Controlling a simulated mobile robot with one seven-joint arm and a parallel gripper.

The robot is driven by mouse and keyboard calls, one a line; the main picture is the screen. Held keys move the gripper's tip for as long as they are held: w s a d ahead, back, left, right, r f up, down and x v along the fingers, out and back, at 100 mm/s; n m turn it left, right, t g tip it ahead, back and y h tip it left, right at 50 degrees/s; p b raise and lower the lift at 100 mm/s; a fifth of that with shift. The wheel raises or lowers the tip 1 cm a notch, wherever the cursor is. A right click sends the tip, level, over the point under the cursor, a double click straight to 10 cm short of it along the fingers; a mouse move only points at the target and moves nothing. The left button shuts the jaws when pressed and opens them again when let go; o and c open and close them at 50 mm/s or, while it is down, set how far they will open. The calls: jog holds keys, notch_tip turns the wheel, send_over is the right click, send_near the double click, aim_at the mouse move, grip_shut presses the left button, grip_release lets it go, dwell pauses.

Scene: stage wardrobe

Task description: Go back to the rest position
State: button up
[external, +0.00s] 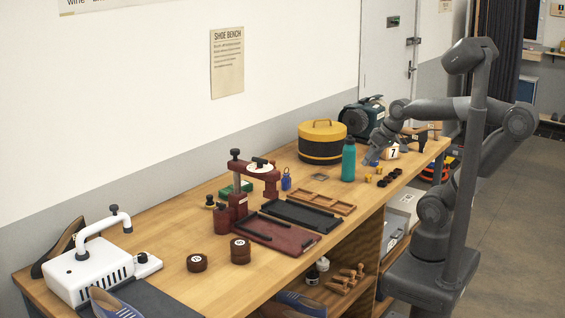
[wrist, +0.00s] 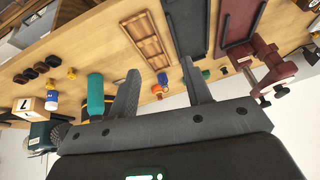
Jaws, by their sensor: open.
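My gripper (wrist: 158,90) is open in the wrist view, its two fingers apart with nothing held between them. In the external view my gripper (external: 372,157) is at the far end of the wooden bench, above its top, close to a teal bottle (external: 348,162) and a small box marked 7 (external: 391,152). Whether it touches the box cannot be told. The teal bottle also shows in the wrist view (wrist: 95,97), left of the fingers.
The wooden bench (external: 172,258) carries a yellow and black round box (external: 322,142), a dark red press (external: 232,205), a black tray (external: 300,215), a wooden tray (external: 322,202) and a white machine (external: 90,268). Small dark and yellow pieces (external: 383,181) lie near the front edge. The floor at right is clear.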

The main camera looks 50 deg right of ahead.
jog(key=shift+s+d+f+n+h, duration=0.1)
jog(key=shift+s+d+n+h, duration=0.4)
jog(key=shift+s, duration=0.35)
